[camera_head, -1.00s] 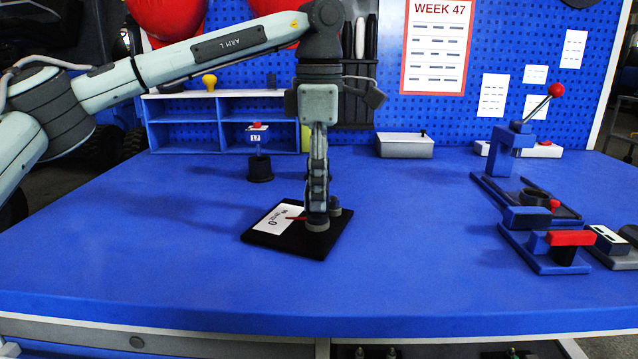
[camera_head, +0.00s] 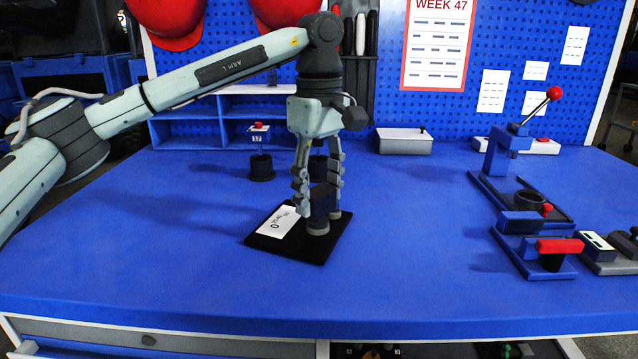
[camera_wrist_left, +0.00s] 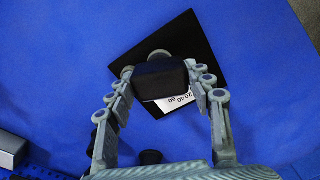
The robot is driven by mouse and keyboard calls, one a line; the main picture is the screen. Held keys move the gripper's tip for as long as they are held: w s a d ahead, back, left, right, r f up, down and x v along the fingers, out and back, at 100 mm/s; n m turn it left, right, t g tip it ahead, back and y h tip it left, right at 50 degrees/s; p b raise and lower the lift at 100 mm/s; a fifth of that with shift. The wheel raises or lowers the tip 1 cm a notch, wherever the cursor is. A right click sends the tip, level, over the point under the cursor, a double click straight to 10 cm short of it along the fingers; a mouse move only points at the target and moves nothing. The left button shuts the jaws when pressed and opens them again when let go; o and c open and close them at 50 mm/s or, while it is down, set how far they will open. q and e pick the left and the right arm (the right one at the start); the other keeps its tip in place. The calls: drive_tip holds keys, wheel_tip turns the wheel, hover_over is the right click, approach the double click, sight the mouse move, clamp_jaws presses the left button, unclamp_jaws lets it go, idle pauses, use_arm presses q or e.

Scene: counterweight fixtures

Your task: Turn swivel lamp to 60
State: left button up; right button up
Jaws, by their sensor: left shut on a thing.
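The swivel lamp stands on a black square base plate (camera_head: 300,250) in the middle of the table. Its dark block-shaped head (camera_head: 322,198) is above a grey round foot (camera_head: 317,228). A white scale card (camera_head: 278,224) with numbers from 0 lies on the plate; in the left wrist view the card (camera_wrist_left: 178,101) is partly covered by the head (camera_wrist_left: 160,80). My left gripper (camera_head: 317,205) points down and is shut on the head, with one finger on each side. The left wrist view also shows the gripper (camera_wrist_left: 159,69). The lamp's pointer is hidden. My right gripper is out of view.
A black round cup (camera_head: 261,168) stands behind the plate. A blue press with a red-knobbed lever (camera_head: 500,155) and a fixture with a red handle (camera_head: 560,246) are at the right. A grey box (camera_head: 404,142) is at the back. The table's front and left are clear.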

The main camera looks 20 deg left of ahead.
sight(319, 190)
use_arm(q)
drive_tip(key=shift+m, duration=0.9)
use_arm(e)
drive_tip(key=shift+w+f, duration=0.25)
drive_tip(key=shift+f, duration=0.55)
use_arm(q)
drive_tip(key=o, duration=1.2)
drive_tip(key=shift+c, duration=0.2)
drive_tip(key=shift+r, duration=0.15)
wheel_tip(319, 190, up, 12)
